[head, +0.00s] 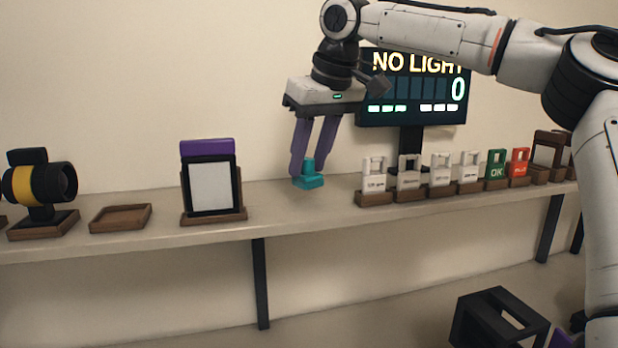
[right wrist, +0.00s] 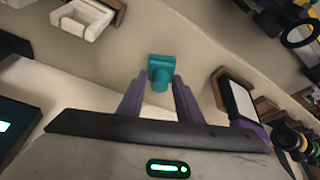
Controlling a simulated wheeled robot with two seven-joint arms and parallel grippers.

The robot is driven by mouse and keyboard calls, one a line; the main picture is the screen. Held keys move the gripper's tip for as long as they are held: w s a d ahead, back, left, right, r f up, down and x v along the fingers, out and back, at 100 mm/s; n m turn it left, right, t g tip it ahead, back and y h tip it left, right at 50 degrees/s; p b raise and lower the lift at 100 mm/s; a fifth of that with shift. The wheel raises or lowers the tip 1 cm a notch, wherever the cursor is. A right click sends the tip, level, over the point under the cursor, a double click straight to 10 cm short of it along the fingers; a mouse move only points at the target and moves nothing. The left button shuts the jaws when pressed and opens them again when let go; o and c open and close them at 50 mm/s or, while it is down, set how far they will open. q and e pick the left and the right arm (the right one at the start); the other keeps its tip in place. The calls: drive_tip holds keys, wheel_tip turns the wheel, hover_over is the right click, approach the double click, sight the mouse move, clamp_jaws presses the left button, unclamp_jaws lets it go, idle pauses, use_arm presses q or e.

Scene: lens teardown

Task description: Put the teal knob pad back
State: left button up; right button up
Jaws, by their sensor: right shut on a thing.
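The teal knob pad (head: 309,181) is a small block with a round knob on top. It is at the shelf between the framed panel and the row of white tags. My right gripper (head: 308,168) points down with its purple fingers shut on the knob. In the right wrist view the teal knob pad (right wrist: 160,70) shows between the fingertips (right wrist: 160,84). I cannot tell whether its base touches the shelf. My left gripper is not in view.
An empty wooden tray (head: 120,217) lies on the shelf (head: 270,213) at left, beside a black and yellow lens (head: 40,184). A framed panel (head: 211,182) stands left of the pad. White tags (head: 374,180) stand at right, before a "NO LIGHT" screen (head: 412,88).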

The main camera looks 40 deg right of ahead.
sight(312, 167)
drive_tip(key=shift+f, duration=1.65)
drive_tip(key=shift+f, duration=0.1)
drive_tip(key=o, duration=1.1)
drive_tip(key=shift+s+r, duration=0.1)
drive_tip(key=shift+r, duration=0.3)
drive_tip(key=v, duration=1.1)
drive_tip(key=shift+r, duration=0.2)
drive_tip(key=shift+s, duration=0.1)
